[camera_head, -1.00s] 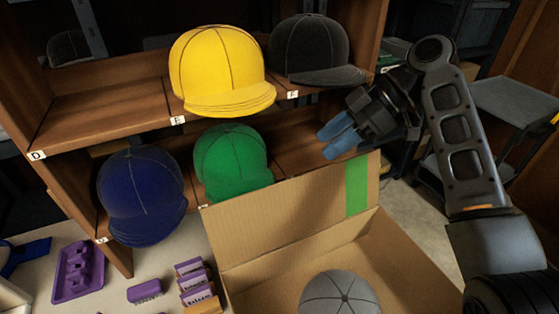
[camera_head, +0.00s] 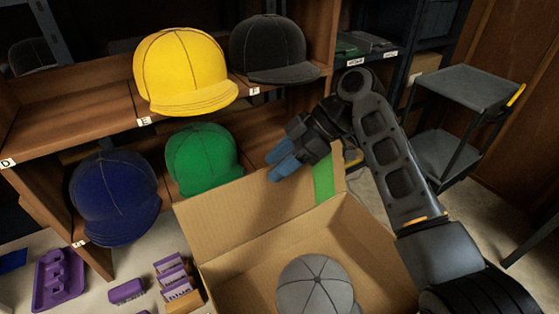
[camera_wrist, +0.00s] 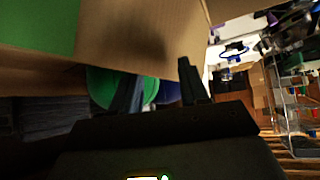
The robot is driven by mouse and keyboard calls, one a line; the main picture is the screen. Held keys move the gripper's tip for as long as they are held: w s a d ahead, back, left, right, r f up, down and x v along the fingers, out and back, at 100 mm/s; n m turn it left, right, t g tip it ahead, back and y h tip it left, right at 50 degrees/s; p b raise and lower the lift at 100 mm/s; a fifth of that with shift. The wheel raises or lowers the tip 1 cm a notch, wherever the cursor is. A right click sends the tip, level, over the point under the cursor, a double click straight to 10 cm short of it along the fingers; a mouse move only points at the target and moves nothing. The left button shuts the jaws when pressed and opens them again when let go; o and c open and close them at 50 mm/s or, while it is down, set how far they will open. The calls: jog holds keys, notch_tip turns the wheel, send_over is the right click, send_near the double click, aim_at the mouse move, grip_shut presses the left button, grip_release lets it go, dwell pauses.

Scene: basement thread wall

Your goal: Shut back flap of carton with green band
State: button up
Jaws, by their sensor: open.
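The open carton (camera_head: 373,237) stands at the lower middle of the head view with a grey cap (camera_head: 315,284) inside. Its back flap (camera_head: 245,212) stands up, with a green band (camera_head: 324,180) near its right end. My gripper (camera_head: 281,160), with blue fingertips, is at the upper edge of the flap, left of the green band. I cannot tell whether it touches the flap. In the wrist view the flap (camera_wrist: 125,42) and green band (camera_wrist: 40,22) fill the upper left, beyond the dark open fingers (camera_wrist: 160,88).
A wooden shelf (camera_head: 80,103) behind the carton holds yellow (camera_head: 185,70), black (camera_head: 270,48), green (camera_head: 202,158) and blue (camera_head: 113,197) caps. Purple items (camera_head: 60,280) lie on the table at left. A grey cart (camera_head: 470,88) stands at right.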

grip_shut()
jog(key=shift+f+b, duration=0.1)
jog(key=shift+b, duration=0.25)
dwell(0.3)
